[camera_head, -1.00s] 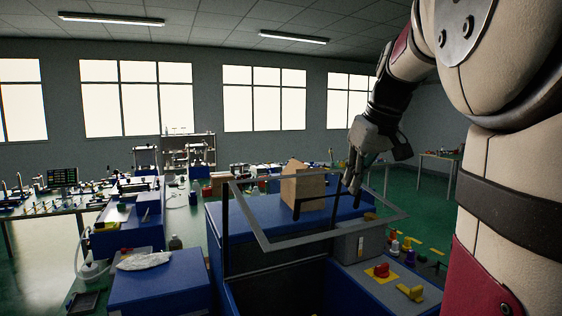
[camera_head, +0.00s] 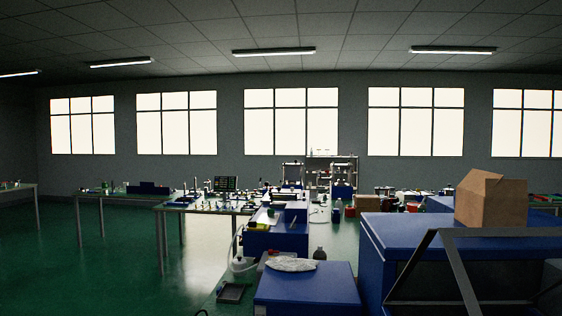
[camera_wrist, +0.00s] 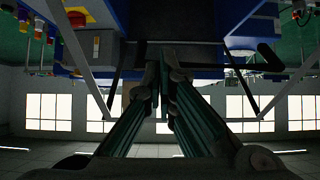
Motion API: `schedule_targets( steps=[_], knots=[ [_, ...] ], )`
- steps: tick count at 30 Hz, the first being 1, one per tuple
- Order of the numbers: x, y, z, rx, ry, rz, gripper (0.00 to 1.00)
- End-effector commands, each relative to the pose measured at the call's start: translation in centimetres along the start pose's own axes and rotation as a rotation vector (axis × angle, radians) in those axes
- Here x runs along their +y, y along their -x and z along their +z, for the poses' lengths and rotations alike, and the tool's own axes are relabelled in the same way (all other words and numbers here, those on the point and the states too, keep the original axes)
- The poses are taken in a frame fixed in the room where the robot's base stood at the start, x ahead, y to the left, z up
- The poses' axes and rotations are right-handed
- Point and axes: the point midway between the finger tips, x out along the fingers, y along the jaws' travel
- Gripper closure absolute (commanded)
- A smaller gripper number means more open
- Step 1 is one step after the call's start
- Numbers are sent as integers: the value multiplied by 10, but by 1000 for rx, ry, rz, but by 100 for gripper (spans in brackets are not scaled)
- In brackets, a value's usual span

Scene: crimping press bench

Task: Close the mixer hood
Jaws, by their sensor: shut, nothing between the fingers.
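The mixer hood (camera_head: 459,275) is a grey-edged frame with clear panels, at the lower right of the head view and cut off by the edge. It stands tilted up in front of the blue mixer body (camera_head: 376,262). In the wrist view, which is upside down, the hood's grey side bar (camera_wrist: 75,52) and a dark crossbar show close to my gripper (camera_wrist: 163,75). My gripper is shut and empty, its fingers near the crossbar; I cannot tell whether they touch it. My gripper is out of the head view.
A cardboard box (camera_head: 488,204) stands on the blue top behind the hood. A blue cabinet (camera_head: 305,288) with a pale cloth (camera_head: 292,264) is left of the mixer. Coloured knobs (camera_wrist: 77,18) show at the wrist view's upper left. Green floor is clear at left.

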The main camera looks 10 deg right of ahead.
Motion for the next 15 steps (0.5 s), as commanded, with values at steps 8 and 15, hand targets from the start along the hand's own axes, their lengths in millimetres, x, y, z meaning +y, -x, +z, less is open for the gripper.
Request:
schedule_targets(
  steps=[8,15],
  knots=[
    [-3,-17,46,106,1,-4,100],
    [-3,-30,82,191,1,-6,100]
  ],
)
